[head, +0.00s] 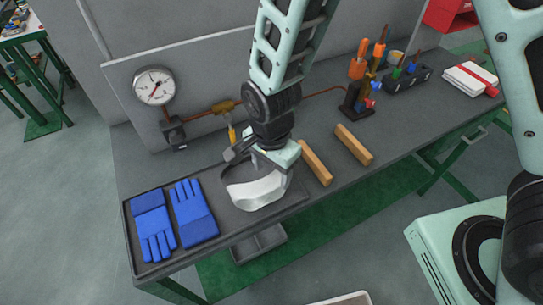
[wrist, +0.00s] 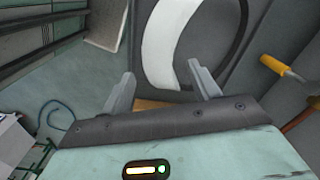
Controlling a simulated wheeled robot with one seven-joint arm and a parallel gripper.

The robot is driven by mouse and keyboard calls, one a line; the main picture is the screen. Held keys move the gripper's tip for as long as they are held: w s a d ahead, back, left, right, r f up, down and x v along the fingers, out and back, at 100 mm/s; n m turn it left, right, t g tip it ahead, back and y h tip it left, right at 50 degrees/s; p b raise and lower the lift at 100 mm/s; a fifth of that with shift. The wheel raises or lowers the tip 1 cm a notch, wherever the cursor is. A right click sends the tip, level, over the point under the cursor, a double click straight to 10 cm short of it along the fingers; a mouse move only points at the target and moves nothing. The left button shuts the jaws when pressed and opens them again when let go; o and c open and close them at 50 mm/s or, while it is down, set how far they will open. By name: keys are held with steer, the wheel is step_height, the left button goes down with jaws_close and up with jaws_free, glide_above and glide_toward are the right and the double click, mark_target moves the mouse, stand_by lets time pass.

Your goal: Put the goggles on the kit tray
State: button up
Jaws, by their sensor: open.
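The goggles (head: 258,191), with a pale lens and a dark strap, lie at the right part of the dark kit tray (head: 205,258). My gripper (head: 272,160) is right above and behind them, and its fingertips are hidden in the head view. In the wrist view my gripper (wrist: 160,70) has its two fingers spread apart. The pale lens (wrist: 160,45) and curved strap (wrist: 240,45) show just beyond the fingertips, on a grey surface. I see no finger closed on them.
Blue gloves (head: 194,212) fill the left part of the tray. Two wooden blocks (head: 316,163) lie right of my gripper. A pressure gauge (head: 154,86) and copper pipe stand behind. A screwdriver holder (head: 357,97) stands further right. A grey bin (head: 259,243) is below the bench front.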

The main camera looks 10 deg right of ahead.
step_height(320, 180, up, 6)
steer(key=shift+f+b, duration=0.15)
steer(key=shift+b, duration=0.15)
steer(key=s+d+r+n, duration=0.6)
steer(key=s+r+n, duration=0.5)
steer(key=n, duration=0.7)
steer(key=shift+s+d+y, duration=0.2)
steer(key=shift+s+y, duration=0.1)
steer(key=shift+s, duration=0.9)
steer(key=shift+f+b, duration=0.35)
steer(key=shift+b, duration=0.05)
